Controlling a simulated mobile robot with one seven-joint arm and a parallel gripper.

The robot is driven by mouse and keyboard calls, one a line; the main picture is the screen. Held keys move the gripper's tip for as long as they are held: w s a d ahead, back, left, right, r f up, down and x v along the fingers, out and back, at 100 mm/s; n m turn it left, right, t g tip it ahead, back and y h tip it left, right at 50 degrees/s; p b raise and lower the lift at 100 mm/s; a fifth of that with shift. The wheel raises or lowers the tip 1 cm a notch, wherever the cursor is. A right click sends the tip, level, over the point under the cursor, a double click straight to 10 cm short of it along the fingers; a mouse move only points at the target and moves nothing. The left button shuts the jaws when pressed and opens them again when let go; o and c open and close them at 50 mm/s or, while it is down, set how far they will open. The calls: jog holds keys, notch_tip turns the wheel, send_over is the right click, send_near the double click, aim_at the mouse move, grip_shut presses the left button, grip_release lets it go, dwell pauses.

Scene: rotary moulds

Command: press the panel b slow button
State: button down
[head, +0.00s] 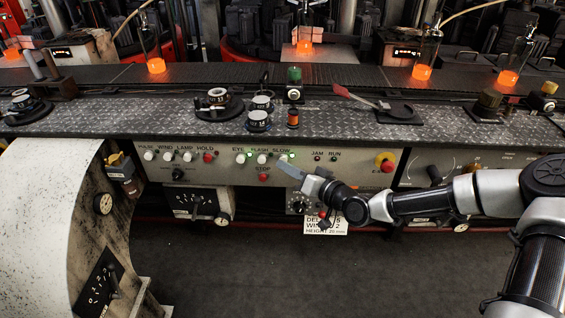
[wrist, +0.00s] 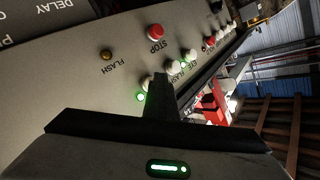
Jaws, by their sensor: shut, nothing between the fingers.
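The grey control panel (head: 330,176) runs along the front of the machine. It carries a row of white buttons labelled EYE, FLASH and SLOW. The slow button (head: 284,158) sits at the right end of that row in the head view, beside a lit green lamp. My gripper (head: 287,167) is shut and empty, with its tip just below the slow button. In the wrist view my gripper (wrist: 160,80) points at the panel, its tip overlapping a white button (wrist: 147,83) near a green lamp. I cannot tell whether the tip touches it.
A red STOP button (head: 264,177) lies below the row. A yellow-and-red emergency stop (head: 386,162) is further right. A ledge (head: 340,118) with knobs and a red-handled lever (head: 343,91) overhangs the panel. Open floor (head: 240,265) lies in front.

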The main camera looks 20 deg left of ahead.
jog(key=shift+w+d+r, duration=0.1)
jog(key=shift+w+d, duration=0.1)
jog(key=shift+w, duration=0.1)
jog(key=s+d+p, duration=0.1)
jog(key=s, duration=0.5)
jog(key=shift+d, duration=0.15)
jog(key=shift+s, duration=0.1)
